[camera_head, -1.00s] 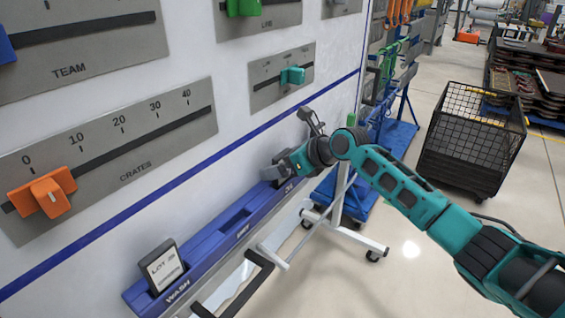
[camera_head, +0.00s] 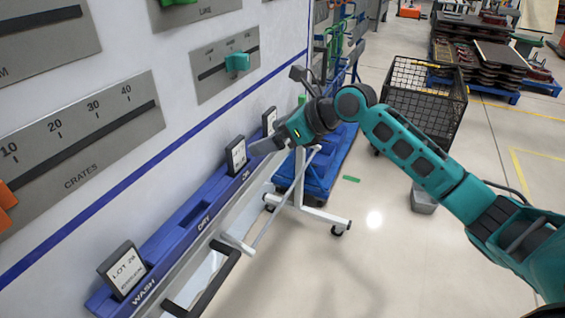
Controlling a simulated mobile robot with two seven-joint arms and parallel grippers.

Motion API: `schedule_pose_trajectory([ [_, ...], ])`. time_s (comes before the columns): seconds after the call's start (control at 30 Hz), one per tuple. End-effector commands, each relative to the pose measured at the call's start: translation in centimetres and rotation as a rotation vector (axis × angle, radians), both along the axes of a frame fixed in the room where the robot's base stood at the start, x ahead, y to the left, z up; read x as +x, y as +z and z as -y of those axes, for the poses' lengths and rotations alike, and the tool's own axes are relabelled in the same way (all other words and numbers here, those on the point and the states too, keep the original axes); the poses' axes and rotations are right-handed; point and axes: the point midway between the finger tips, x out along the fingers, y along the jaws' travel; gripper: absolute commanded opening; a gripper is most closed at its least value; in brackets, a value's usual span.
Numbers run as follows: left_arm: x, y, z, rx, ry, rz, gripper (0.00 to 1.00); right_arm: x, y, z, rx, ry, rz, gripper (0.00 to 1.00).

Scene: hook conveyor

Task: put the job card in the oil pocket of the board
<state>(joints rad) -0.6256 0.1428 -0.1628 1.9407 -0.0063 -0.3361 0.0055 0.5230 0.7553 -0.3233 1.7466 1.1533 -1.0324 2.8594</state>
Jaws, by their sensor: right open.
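A dark-framed job card with a white face (camera_head: 237,155) stands upright in the blue pocket rail (camera_head: 165,245), just above the label that appears to read OIL. My right gripper (camera_head: 263,145) is open, close to the right of this card and apart from it as far as I can tell. A second card marked LOT 26 (camera_head: 122,270) stands in the WASH pocket at the near end. A third, smaller-looking card (camera_head: 269,121) shows farther along, partly behind my gripper. The middle pocket between the near two cards looks empty. My left gripper is out of view.
The white board (camera_head: 170,110) carries grey slider scales, with a teal slider (camera_head: 238,62) above the rail. A white-legged stand (camera_head: 310,210) and blue trolley (camera_head: 325,165) stand beyond it. A black mesh cart (camera_head: 425,95) is at right.

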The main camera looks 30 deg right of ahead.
Motion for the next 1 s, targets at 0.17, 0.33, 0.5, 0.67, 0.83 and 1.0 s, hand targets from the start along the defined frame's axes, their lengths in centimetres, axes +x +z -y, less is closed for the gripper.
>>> schedule_pose_trajectory([
  [0.17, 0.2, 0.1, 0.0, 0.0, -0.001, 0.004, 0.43, -0.3, -1.4, -0.4, -0.05, 0.037, 0.036, 0.97],
  [0.33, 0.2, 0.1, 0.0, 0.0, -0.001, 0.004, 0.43, -1.7, -6.6, -2.0, -0.279, 0.194, 0.201, 0.97],
  [0.5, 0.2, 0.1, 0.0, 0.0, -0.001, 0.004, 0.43, -4.3, -12.5, -3.6, -0.609, 0.402, 0.421, 0.97],
  [0.67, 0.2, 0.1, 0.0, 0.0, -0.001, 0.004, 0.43, -7.8, -17.3, -4.8, -0.94, 0.606, 0.603, 0.97],
  [0.83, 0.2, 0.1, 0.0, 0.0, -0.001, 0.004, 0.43, -12.3, -21.4, -5.8, -1.305, 0.84, 0.764, 0.97],
  [1.0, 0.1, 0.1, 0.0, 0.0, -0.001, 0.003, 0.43, -17.4, -24.5, -6.4, -1.675, 1.114, 0.883, 0.97],
])
